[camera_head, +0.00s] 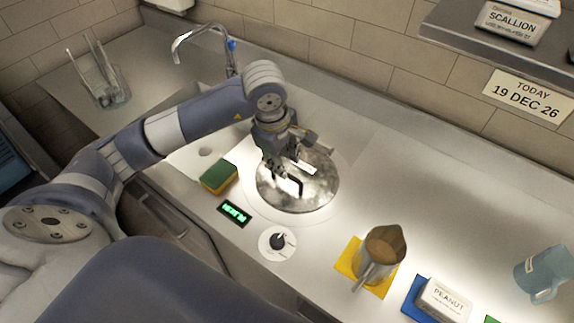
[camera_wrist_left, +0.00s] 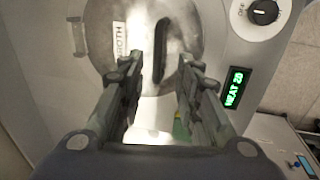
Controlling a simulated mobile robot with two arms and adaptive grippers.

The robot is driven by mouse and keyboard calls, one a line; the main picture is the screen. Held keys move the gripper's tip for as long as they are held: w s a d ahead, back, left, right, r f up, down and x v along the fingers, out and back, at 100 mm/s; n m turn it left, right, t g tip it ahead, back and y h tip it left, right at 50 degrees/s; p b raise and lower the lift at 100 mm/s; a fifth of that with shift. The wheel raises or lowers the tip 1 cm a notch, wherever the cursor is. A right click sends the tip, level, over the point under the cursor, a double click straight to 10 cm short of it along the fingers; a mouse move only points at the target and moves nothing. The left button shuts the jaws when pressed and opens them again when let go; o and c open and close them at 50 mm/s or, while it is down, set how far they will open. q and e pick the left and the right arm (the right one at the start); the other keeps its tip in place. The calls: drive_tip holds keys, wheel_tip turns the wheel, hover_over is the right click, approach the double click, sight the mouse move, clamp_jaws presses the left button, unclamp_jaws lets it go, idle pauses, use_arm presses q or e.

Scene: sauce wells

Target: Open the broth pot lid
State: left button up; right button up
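The broth pot lid (camera_head: 322,186) is a round, mottled metal disc set in the counter, and it appears closed. Its black bar handle (camera_wrist_left: 161,50) and a white BROTH label (camera_wrist_left: 118,42) show in the left wrist view. My left gripper (camera_head: 287,178) is above the lid in the head view and hides part of it. In the wrist view the left gripper (camera_wrist_left: 162,62) is open, with one finger on each side of the handle and gaps between. I cannot tell whether the fingertips are level with the handle. My right gripper is not in view.
A green and yellow sponge (camera_head: 219,177), a green-lit heat display (camera_head: 234,214) and a dark knob (camera_head: 277,241) surround the lid. A metal pitcher (camera_head: 383,247) stands on a yellow mat (camera_head: 347,258). A PEANUT container (camera_head: 443,300) and a blue-grey mug (camera_head: 541,272) are at right.

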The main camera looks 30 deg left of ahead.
use_arm(q)
drive_tip(key=f, duration=0.3)
drive_tip(key=w+f+p, duration=0.1)
drive_tip(key=f, duration=0.1)
drive_tip(key=shift+w+d+f, duration=0.15)
drive_tip(key=shift+w+f, duration=0.05)
drive_tip(key=shift+f, duration=0.2)
drive_tip(key=c, duration=0.6)
clamp_jaws()
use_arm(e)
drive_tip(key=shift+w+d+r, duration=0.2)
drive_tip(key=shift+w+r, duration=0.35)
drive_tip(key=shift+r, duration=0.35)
